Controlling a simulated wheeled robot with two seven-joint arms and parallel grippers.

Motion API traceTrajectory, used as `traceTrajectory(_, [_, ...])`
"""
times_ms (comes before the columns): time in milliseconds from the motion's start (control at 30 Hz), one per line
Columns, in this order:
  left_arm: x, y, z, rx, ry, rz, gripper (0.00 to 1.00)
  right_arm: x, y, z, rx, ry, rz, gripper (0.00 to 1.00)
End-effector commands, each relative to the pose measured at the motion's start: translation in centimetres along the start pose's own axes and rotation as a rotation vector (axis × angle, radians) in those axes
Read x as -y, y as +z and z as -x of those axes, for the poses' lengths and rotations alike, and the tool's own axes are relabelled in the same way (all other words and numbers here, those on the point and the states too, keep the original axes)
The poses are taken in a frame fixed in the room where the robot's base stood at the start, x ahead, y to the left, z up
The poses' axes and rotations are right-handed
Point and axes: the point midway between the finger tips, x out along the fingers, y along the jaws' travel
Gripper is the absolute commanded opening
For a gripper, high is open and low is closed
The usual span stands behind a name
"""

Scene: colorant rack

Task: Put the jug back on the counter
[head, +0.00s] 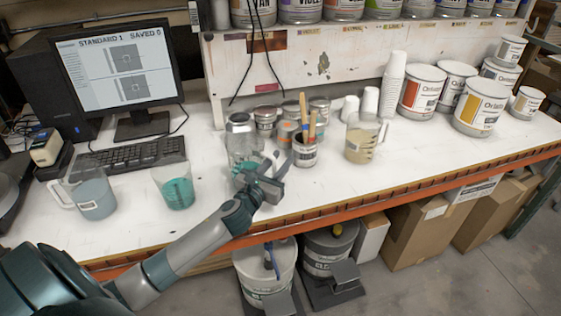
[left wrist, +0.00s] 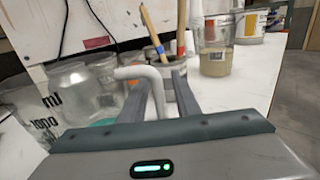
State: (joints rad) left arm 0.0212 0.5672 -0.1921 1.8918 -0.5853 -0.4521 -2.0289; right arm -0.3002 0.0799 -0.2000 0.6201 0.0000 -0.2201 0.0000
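A clear jug (head: 243,145) is in the middle of the head view, partly covered by my left gripper (head: 268,172). In the left wrist view the jug's clear wall with dark "ml" markings (left wrist: 40,122) is at the left, and its white handle (left wrist: 150,76) passes between the two fingers. My left gripper (left wrist: 161,85) looks closed around that handle. The jug looks roughly upright; its base is largely hidden, so I cannot tell whether it touches the white counter (head: 330,190). My right gripper is not in view.
A jug with bluish contents (head: 95,192) and a teal-filled beaker (head: 177,187) stand at the left. A brush can (head: 305,152) and a beige-filled jug (head: 360,144) stand to the right. Small tins (head: 266,118) are behind. The front right counter is clear.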

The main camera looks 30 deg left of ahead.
Motion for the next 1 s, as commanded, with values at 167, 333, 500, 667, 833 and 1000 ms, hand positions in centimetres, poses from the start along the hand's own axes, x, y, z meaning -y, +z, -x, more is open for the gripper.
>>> traceTrajectory(167, [0.0, -0.3, 1.7, -0.002, 0.0, -0.002, 0.29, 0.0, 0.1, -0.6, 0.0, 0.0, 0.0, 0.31])
traceTrajectory(333, [0.0, -0.4, 4.2, -0.003, -0.001, -0.002, 0.29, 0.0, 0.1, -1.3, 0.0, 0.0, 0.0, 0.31])
traceTrajectory(500, [0.0, -0.4, 7.1, -0.002, -0.001, -0.002, 0.29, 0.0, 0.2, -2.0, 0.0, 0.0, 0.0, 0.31])
traceTrajectory(667, [0.0, -0.3, 9.5, -0.003, -0.001, -0.001, 0.29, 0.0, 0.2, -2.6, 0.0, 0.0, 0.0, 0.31])
traceTrajectory(833, [0.0, -0.2, 11.1, -0.001, 0.0, -0.002, 0.29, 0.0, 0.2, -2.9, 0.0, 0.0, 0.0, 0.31])
traceTrajectory(1000, [0.0, -0.1, 11.8, 0.0, 0.0, -0.001, 0.29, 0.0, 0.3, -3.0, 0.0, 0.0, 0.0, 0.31])
